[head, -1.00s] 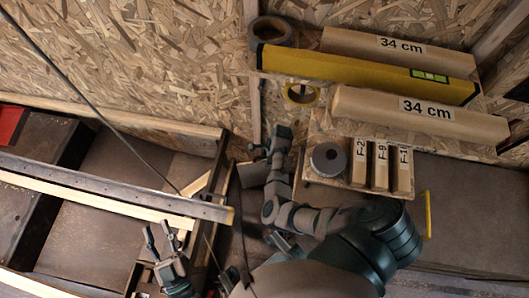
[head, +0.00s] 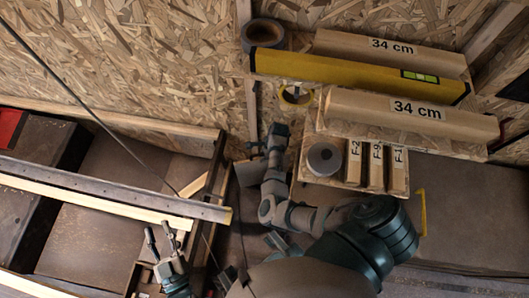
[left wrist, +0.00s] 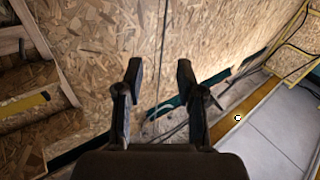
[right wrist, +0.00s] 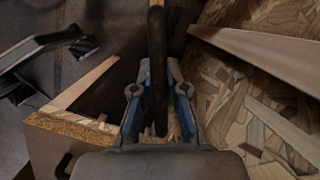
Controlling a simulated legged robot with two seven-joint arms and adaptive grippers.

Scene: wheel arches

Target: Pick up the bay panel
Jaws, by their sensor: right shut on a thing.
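The bay panel (right wrist: 158,65) shows edge-on in the right wrist view as a narrow dark upright strip. Its lower end lies between the blue-sided fingers of my right gripper (right wrist: 158,105), which is shut on it. In the head view my right arm reaches up to the wooden wall. The gripper (head: 255,148) is small there, above a grey plate (head: 248,173); I cannot tell whether that plate is the panel. My left gripper (head: 161,240) is open and empty at lower left, and its parted fingers (left wrist: 158,85) show in the left wrist view.
A dark perforated rail (head: 120,190) ends near my left gripper. A wooden shelf at upper right holds a yellow level (head: 350,75), labelled 34 cm blocks (head: 415,108) and tape rolls (head: 263,35). Labelled small blocks (head: 376,167) stand below. A thin cable crosses at left.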

